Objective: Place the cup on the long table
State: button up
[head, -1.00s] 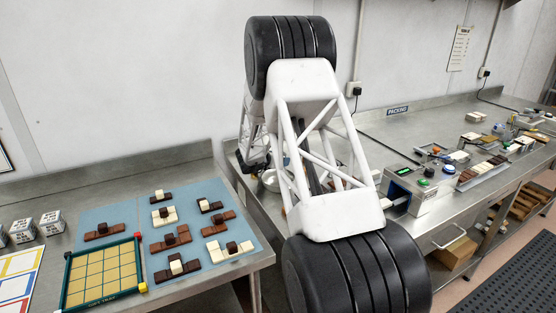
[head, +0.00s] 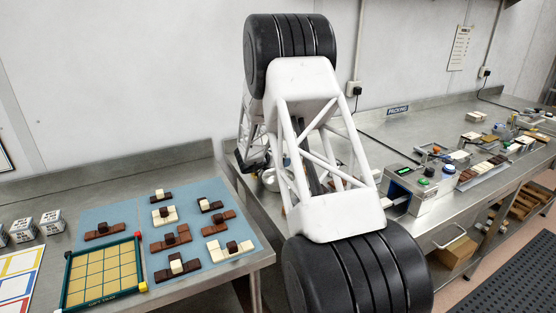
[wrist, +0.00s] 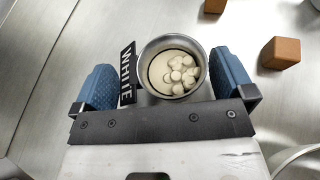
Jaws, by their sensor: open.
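My gripper (wrist: 165,70) is open, with one blue pad on each side of the cup. A gap shows between the cup and the left pad; the right pad is close to the cup, and I cannot tell if it touches. The long steel table (head: 450,190) runs along the wall on the right of the head view. My arm hides much of its near end and most of the gripper there.
Two brown blocks (wrist: 281,53) lie at the upper right of the wrist view. A second steel table (head: 190,291) at left holds chocolate pieces on blue mats (head: 243,243) and a green-framed grid (head: 100,275). A control box (head: 428,194) stands on the long table.

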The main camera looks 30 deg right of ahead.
jog(key=shift+s+a+r, duration=0.15)
jog(key=shift+a+r, duration=0.1)
jog(key=shift+a, duration=0.1)
jog(key=shift+v, duration=0.9)
notch_tip(320, 180, up, 7)
jog(key=shift+d+f, duration=0.1)
